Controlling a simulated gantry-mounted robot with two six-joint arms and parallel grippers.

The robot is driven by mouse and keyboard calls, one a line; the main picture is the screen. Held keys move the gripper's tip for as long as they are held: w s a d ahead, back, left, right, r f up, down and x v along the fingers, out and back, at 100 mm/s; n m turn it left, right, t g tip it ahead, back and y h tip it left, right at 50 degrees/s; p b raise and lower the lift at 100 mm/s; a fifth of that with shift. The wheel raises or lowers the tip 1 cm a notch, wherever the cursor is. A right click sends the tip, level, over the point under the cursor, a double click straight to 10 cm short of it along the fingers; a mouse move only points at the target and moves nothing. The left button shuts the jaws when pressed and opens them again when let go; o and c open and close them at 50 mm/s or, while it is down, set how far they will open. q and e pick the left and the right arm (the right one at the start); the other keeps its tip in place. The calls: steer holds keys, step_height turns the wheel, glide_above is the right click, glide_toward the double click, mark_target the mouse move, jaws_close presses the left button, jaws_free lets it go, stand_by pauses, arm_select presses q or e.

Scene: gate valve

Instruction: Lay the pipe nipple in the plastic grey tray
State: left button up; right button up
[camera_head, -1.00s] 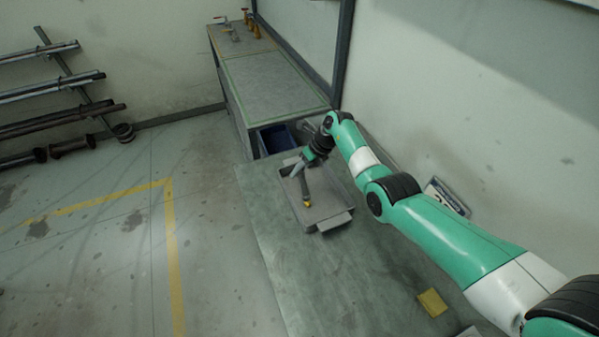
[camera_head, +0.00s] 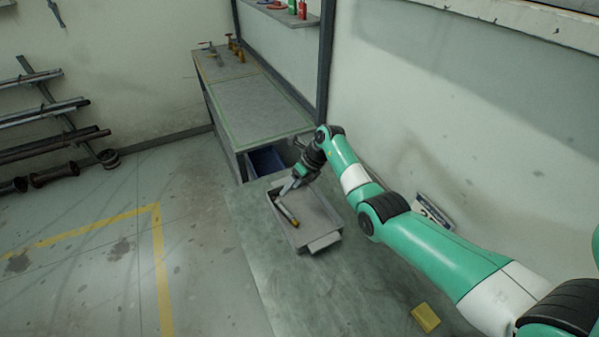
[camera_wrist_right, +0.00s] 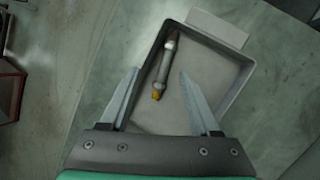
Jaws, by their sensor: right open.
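The pipe nipple (camera_head: 286,212) is a short grey tube with a yellowish end. It lies inside the grey plastic tray (camera_head: 322,242), along the tray's left side in the head view. In the right wrist view the nipple (camera_wrist_right: 166,63) lies on the floor of the tray (camera_wrist_right: 241,85), slightly slanted. My right gripper (camera_head: 287,187) is over the tray's far left part. In the wrist view its two fingers (camera_wrist_right: 158,73) are spread wide on either side of the nipple, with gaps to it. My left gripper is not in view.
The tray stands on a grey-green table (camera_head: 290,285). A yellow block (camera_head: 425,317) lies near the front right. A blue bin (camera_head: 265,161) sits beyond the tray under a long bench (camera_head: 262,105). Pipes rest on a wall rack (camera_head: 45,115) at left.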

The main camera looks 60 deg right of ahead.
steer(key=p+v, duration=0.1)
steer(key=v, duration=0.7)
steer(key=shift+s+r+p, duration=0.15)
steer(key=shift+r+p, duration=0.25)
